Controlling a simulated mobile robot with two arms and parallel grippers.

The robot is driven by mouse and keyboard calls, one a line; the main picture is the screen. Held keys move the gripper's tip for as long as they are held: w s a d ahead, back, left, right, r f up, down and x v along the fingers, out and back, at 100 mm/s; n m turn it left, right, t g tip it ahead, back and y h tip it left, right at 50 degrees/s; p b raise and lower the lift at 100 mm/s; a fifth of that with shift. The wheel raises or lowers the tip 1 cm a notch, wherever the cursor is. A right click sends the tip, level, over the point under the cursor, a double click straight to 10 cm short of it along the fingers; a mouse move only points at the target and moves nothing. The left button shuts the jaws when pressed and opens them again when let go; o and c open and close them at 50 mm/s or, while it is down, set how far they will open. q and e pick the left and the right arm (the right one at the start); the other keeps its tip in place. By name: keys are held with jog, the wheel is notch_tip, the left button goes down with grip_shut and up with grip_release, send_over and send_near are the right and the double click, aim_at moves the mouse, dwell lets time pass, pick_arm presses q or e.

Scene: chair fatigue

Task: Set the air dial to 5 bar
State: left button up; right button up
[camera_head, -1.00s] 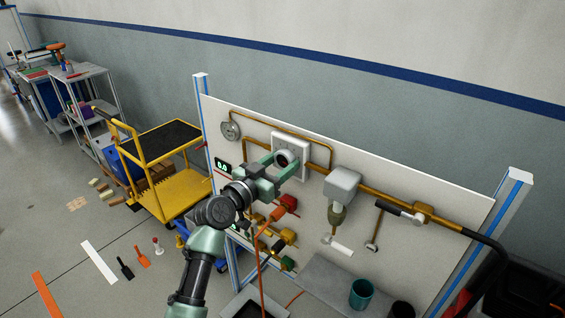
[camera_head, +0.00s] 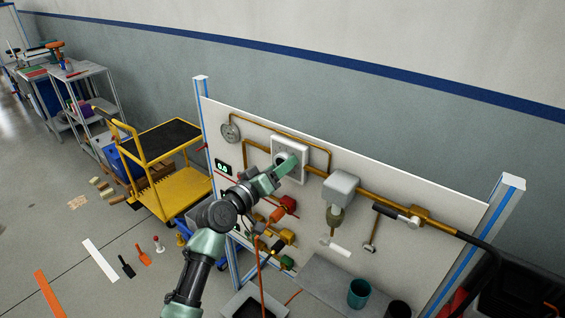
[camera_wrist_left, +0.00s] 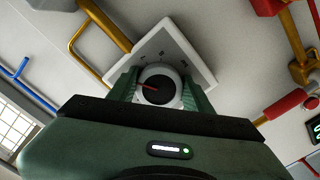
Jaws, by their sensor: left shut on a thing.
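The air dial is a round knob on a square white plate (camera_head: 276,147) on the upright panel. In the left wrist view the knob (camera_wrist_left: 154,93) has a white rim, a dark face and a red pointer slanting up to the left. Tick marks show on its plate (camera_wrist_left: 193,52), but no numbers are readable. My left gripper (camera_head: 288,163) is shut on the knob, with one green finger on each side in the wrist view (camera_wrist_left: 160,88). In the head view the gripper hides much of the knob. My right gripper is out of view.
A small display (camera_head: 222,167) left of the dial reads about 0.6, too small to be sure. A round gauge (camera_head: 230,131) sits upper left. A grey box (camera_head: 340,187), pipes and coloured valves (camera_head: 288,204) surround the arm. A yellow trolley (camera_head: 180,195) stands left.

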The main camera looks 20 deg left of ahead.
pick_arm(q)
jog(key=n+p, duration=0.2)
jog(key=n, duration=0.3)
jog(key=shift+r, duration=0.2)
jog(key=shift+n, duration=0.4)
jog(key=o, duration=1.4)
jog(key=shift+f, duration=0.1)
jog(key=b+v, duration=0.2)
jog(key=v, duration=0.5)
jog(key=shift+s+a, duration=0.1)
jog(key=shift+s, duration=0.25)
